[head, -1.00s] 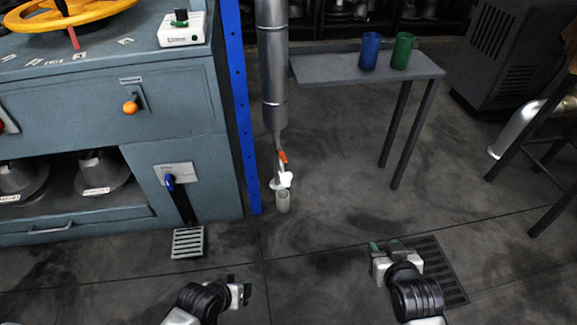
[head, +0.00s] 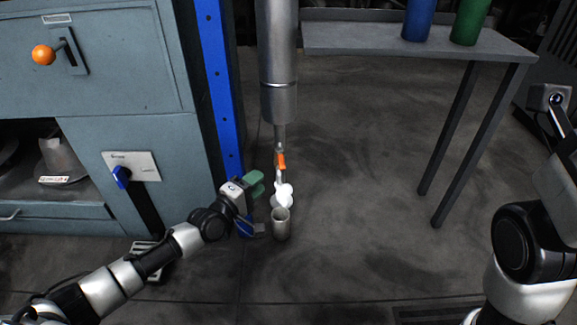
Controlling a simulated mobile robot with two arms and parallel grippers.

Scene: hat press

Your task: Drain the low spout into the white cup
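The low spout (head: 280,135) is a thin pipe under a grey metal column, with an orange lever (head: 281,161) on it. White rounded puffs (head: 283,195), perhaps steam, show just below the spout. A pale grey cup (head: 281,229), the only cup there, stands upright on the floor directly under it. My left gripper (head: 257,206) is open and empty just left of the cup, one green finger above and one grey finger below, pointing towards it. I cannot tell whether it touches the cup.
A blue post (head: 207,70) and a blue-grey cabinet (head: 150,70) stand left of the spout. A grey table (head: 350,40) with a blue mug (head: 417,18) and a green mug (head: 468,20) stands at the back right. The floor right of the cup is clear.

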